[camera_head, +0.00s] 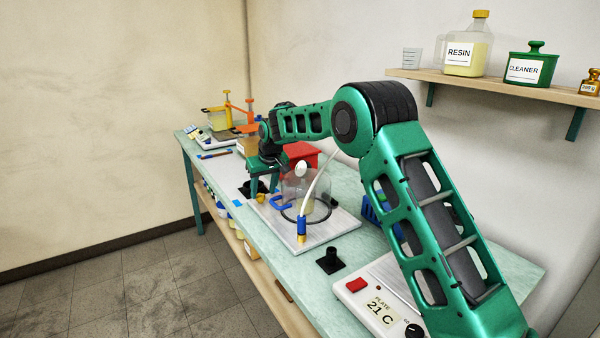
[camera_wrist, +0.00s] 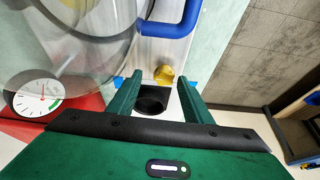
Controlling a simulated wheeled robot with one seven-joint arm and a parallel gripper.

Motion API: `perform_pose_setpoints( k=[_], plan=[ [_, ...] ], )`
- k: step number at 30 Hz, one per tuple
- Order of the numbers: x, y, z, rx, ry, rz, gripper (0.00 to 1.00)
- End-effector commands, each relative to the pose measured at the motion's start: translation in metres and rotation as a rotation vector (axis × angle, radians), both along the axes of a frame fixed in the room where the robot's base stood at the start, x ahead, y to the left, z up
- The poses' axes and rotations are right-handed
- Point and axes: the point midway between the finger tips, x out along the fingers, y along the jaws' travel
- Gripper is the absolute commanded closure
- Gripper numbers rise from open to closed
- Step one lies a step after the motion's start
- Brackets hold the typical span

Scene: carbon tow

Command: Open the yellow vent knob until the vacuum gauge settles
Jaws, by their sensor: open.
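The yellow vent knob (camera_wrist: 164,75) shows in the wrist view just beyond and between my fingertips, with no clear contact. It is small in the head view (camera_head: 261,198), below my gripper (camera_head: 264,188). My gripper is open and points down, its two green fingers apart and empty in the wrist view (camera_wrist: 160,82). The vacuum gauge (camera_wrist: 38,94) is a white dial with a green band and a thin needle; its reading is too small to tell. The clear round chamber (camera_head: 325,187) stands on a pale plate (camera_head: 318,226) beside my gripper.
A blue curved handle (camera_wrist: 168,22) lies close beyond the knob. A white hose (camera_head: 322,178) runs down to a blue and yellow fitting (camera_head: 302,228). A red box (camera_head: 304,152) stands behind the chamber. A hot plate (camera_head: 365,305) is at the bench's near end.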

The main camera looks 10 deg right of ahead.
Motion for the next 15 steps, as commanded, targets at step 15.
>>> perform_pose_setpoints(
  k=[15],
  plan=[
    [-0.016, -0.005, 0.041, 0.001, -0.001, 0.001, 0.55]
  ],
)
